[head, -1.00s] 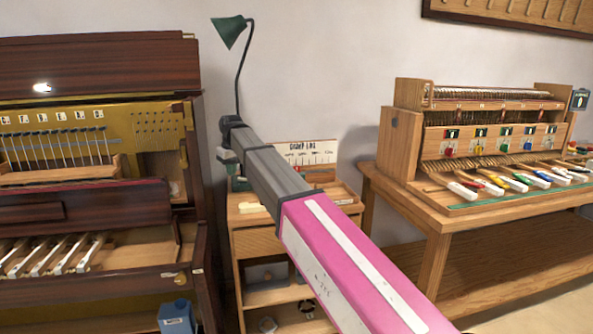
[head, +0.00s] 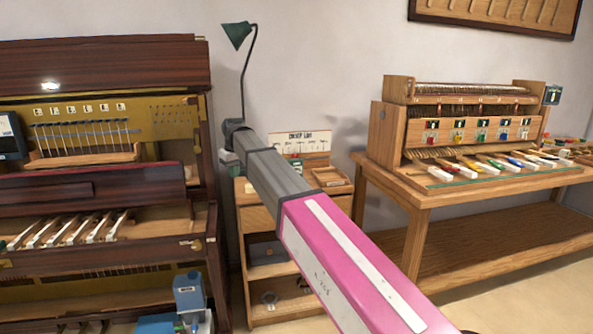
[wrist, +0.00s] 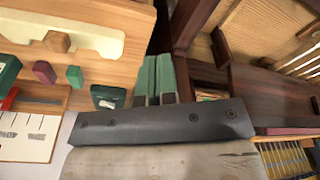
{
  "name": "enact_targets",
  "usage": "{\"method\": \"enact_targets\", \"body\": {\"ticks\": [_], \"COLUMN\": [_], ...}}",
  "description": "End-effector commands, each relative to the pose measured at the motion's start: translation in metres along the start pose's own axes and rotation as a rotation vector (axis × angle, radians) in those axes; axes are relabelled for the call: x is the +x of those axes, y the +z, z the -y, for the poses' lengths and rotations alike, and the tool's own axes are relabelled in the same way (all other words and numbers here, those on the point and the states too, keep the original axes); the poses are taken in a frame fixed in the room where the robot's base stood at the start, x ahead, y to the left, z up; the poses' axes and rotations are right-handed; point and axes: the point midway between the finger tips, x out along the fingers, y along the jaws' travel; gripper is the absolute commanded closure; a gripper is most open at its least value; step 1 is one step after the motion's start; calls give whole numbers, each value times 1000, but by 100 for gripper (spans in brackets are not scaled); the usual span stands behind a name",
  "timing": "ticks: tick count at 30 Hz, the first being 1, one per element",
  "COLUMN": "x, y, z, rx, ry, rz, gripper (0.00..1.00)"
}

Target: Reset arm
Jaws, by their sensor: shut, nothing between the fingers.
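My arm reaches out from the lower right of the head view, with a pink and white link and a grey link beyond it. My gripper shows in the wrist view, where its two green fingers (wrist: 155,78) lie side by side, shut and empty. In the head view the fingers are mostly hidden behind the dark wrist at the arm's far end. The wrist is in front of the gap between the opened upright piano (head: 100,62) and the small wooden stand (head: 262,222). My gripper holds no object.
A wooden bench (head: 430,205) at the right carries a key-action model (head: 455,130) with several coloured key blocks. A chart (head: 305,143) stands on the small stand. A blue container (head: 188,290) is low by the piano. Open floor lies at the lower right.

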Motion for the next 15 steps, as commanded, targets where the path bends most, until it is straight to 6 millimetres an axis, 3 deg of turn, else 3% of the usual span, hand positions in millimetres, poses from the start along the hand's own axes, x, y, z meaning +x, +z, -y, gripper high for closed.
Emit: {"method": "enact_targets", "body": {"ticks": [8,15], "x": [33,79], "y": [36,89], "z": [-26,-61], "rx": [56,138], "ry": [5,12], "rz": [12,28], "gripper": [100,100]}}
